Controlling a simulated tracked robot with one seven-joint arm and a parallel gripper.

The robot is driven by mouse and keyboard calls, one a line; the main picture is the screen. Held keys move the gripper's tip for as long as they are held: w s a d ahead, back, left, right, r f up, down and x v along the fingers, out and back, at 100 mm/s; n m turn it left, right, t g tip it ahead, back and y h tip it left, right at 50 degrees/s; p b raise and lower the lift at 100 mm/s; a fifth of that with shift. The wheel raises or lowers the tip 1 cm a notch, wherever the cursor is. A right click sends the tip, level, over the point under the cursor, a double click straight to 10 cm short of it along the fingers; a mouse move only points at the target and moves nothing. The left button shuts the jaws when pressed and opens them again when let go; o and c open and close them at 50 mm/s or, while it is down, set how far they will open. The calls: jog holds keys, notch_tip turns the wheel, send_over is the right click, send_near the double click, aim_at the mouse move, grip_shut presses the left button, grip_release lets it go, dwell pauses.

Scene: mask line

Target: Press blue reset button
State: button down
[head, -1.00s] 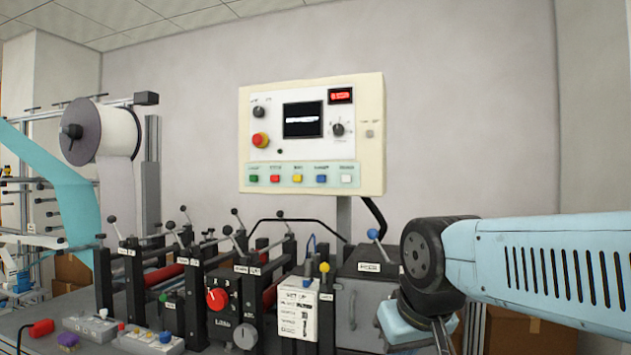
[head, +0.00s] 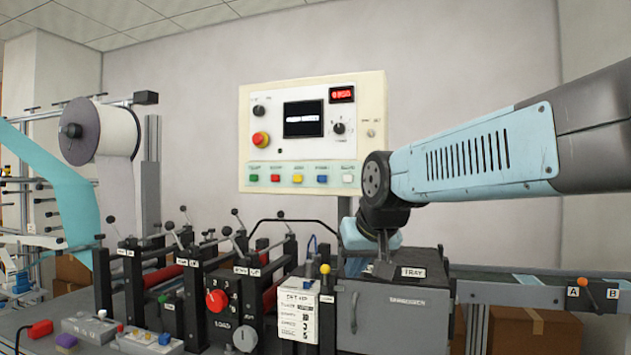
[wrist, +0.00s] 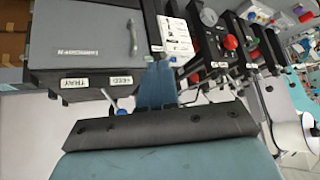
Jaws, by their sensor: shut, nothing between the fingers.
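The control panel (head: 250,110) stands upright at the centre of the head view. Its lower row has a blue button (head: 322,179) between a yellow and a white one. The labels above the row are too small to read. Another blue button (head: 165,338) sits on a small grey box at the lower left. My gripper is below and to the right of the panel, apart from it, over the grey tray box. It is partly hidden in the head view. In the wrist view my gripper (wrist: 157,70) is shut and empty, and the panel is not seen.
A red emergency button (head: 260,139) is on the panel. Black levers and rollers stand below left.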

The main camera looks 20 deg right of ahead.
aim_at(322, 177)
jog(key=w+r+t, duration=0.1)
jog(key=w+r, duration=0.4)
jog(key=w, duration=0.3)
jog(key=w+a+r+t, duration=0.1)
jog(key=w+r+t, duration=0.1)
jog(key=w+r, duration=0.3)
jog(key=w+a+r+m+t, duration=0.1)
jog(key=w+r, duration=0.4)
jog(key=w, duration=0.7)
jog(key=shift+w+r+t, duration=0.15)
jog(key=shift+r+t, duration=0.1)
jog(key=shift+t, duration=0.05)
jog(key=shift+a, duration=0.1)
jog(key=shift+w+d, duration=0.8)
jog(key=shift+w, duration=0.4)
jog(key=shift+w+d, duration=0.8)
jog(key=shift+w, duration=0.4)
jog(key=shift+w+d, duration=0.8)
jog(key=shift+w, duration=0.4)
jog(key=shift+w+d, duration=0.15)
jog(key=shift+d, duration=0.05)
jog(key=shift+w+r, duration=0.1)
jog(key=shift+w+d, duration=0.35)
jog(key=shift+w, duration=0.1)
jog(key=shift+s+a, duration=0.1)
jog(key=shift+s, duration=0.1)
jog(key=shift+s+a, duration=0.4)
jog(key=shift+s, duration=0.2)
